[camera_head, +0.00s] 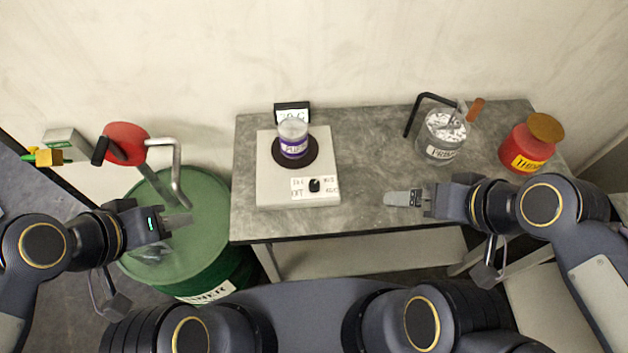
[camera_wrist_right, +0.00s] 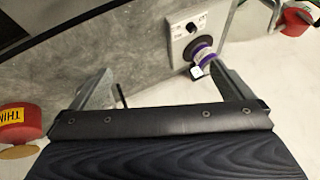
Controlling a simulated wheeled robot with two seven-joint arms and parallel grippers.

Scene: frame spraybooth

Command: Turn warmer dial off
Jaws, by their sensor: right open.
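The warmer (camera_head: 266,185) is a pale box on the left part of the grey table. Its small black dial (camera_head: 314,185) sits on a white label at the front right, with OFF printed at lower left. The dial's exact pointing is too small to tell. The warmer (camera_wrist_right: 180,42) and dial (camera_wrist_right: 191,27) also show at the top of the right wrist view. My right gripper (camera_head: 390,198) is open and empty above the table, right of the dial and apart from it; its spread fingers show in the wrist view (camera_wrist_right: 165,85). My left gripper (camera_head: 188,219) is over the green drum, its jaw gap unclear.
A purple-labelled jar (camera_head: 292,138) stands on the warmer's black plate, with a small display (camera_head: 292,112) behind. A clear primer pot (camera_head: 441,138) and a red thinner can (camera_head: 526,148) stand at right. A green drum (camera_head: 215,245) with a red-handled pump (camera_head: 126,143) is left of the table.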

